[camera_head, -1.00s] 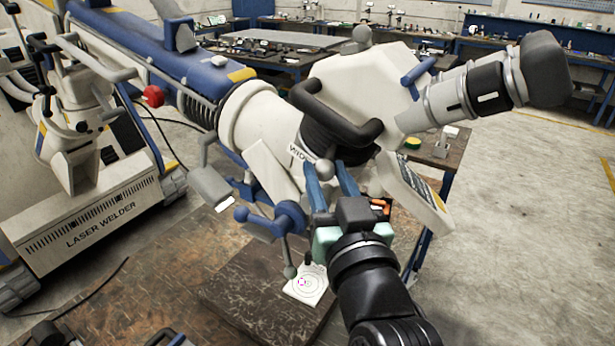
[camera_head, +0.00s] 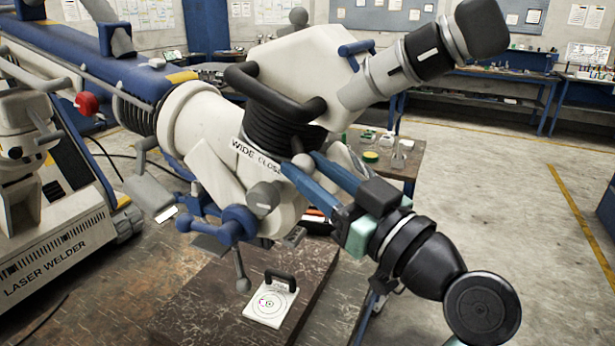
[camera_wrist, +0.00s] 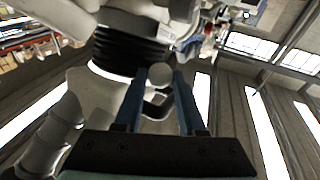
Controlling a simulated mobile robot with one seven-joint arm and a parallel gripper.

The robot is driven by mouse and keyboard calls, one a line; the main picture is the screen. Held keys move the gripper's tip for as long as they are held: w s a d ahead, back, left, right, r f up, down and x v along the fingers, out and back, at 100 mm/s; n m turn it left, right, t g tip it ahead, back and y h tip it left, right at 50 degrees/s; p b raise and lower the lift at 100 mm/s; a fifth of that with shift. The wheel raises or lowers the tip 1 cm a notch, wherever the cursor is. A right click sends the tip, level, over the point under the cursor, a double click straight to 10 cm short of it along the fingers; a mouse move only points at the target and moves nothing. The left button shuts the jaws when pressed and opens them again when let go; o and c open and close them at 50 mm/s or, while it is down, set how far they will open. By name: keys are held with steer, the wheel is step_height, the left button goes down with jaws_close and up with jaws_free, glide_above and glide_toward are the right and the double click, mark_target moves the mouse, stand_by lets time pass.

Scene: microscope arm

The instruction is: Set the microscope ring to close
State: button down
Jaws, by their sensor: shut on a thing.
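The microscope (camera_head: 210,125) has a black ribbed ring (camera_head: 275,122) below its white head. The words WIDE and CLOSE are printed on the white collar (camera_head: 242,152) under the ring. My gripper (camera_head: 303,165) reaches in from the lower right, with its blue fingertips against the ring's lower side, just right of the word CLOSE. In the wrist view, a pale round knob (camera_wrist: 160,76) sits between the two fingertips (camera_wrist: 159,84), below the black ribs (camera_wrist: 120,52), and my gripper is shut on it.
A black curved handle (camera_head: 290,105) passes just above the ring. A blue fitting (camera_head: 235,225) and a grey knob (camera_head: 263,196) hang below the collar. A white target card (camera_head: 268,305) lies on the dark board (camera_head: 190,300). Open floor (camera_head: 500,200) lies right.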

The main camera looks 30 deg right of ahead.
steer(key=c, duration=0.5)
jaws_free()
steer(key=s+b, duration=0.1)
steer(key=s, duration=0.3)
steer(key=s+f+b, duration=0.1)
steer(key=s, duration=0.3)
steer(key=s+d+f+b, duration=0.1)
steer(key=s, duration=0.3)
steer(key=shift+s+d+f+b, duration=0.1)
steer(key=shift+s+b, duration=0.25)
